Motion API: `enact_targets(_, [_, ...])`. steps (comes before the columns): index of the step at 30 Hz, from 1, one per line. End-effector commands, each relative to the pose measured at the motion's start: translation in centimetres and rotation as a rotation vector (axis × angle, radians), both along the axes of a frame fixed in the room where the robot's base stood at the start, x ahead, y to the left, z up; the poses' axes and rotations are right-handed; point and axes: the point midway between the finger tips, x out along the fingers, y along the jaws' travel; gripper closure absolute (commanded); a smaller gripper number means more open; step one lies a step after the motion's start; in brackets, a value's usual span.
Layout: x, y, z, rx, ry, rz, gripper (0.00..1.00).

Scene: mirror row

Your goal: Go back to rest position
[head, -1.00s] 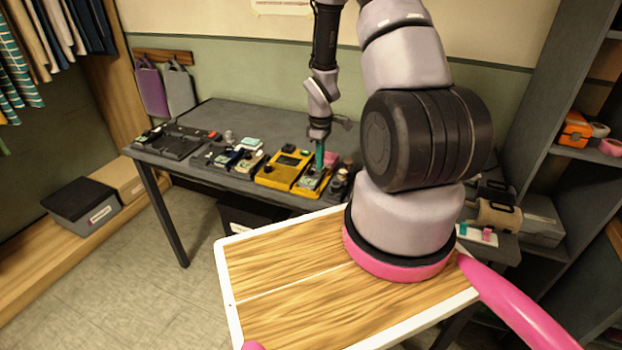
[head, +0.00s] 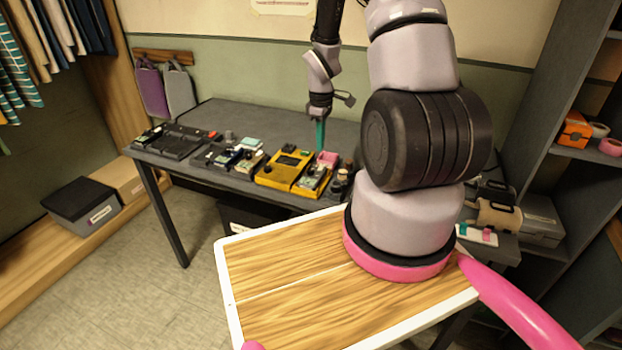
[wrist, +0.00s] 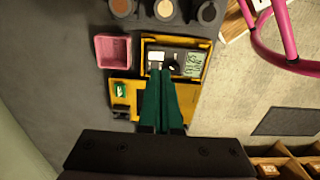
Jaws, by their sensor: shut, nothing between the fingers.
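My gripper (head: 320,135) hangs from my raised arm over the dark table (head: 250,122). Its green fingers are together with nothing between them, pointing down. In the wrist view my gripper (wrist: 160,80) is above a yellow tray (wrist: 205,62) that holds a small dark device (wrist: 188,62) with a pale screen. The fingertips overlap the device's near edge in that view; in the head view they appear above the table items, apart from them. A pink box (wrist: 113,50) sits to the left of the tray in the wrist view.
Yellow trays (head: 283,170) and dark trays with small devices (head: 175,142) line the table's front edge. Small round jars (head: 342,178) stand right of the yellow trays. A shelf unit (head: 560,170) rises at right. The table's back part is clear.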

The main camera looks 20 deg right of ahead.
Motion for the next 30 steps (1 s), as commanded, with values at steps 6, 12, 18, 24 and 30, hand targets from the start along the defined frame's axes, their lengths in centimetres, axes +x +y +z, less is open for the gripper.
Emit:
enact_targets(6, [0.0, 0.0, 0.0, 0.0, 0.0, 0.001, 1.0])
enact_targets(12, [0.0, 0.0, 0.0, 0.0, 0.0, 0.0, 1.0])
enact_targets(18, [0.5, 0.3, 4.0, -0.009, -0.047, -0.078, 1.0])
enact_targets(24, [-0.2, 1.5, 13.6, 0.001, -0.16, -0.296, 1.0])
enact_targets(30, [-3.0, 3.4, 22.4, 0.065, -0.269, -0.528, 1.0])
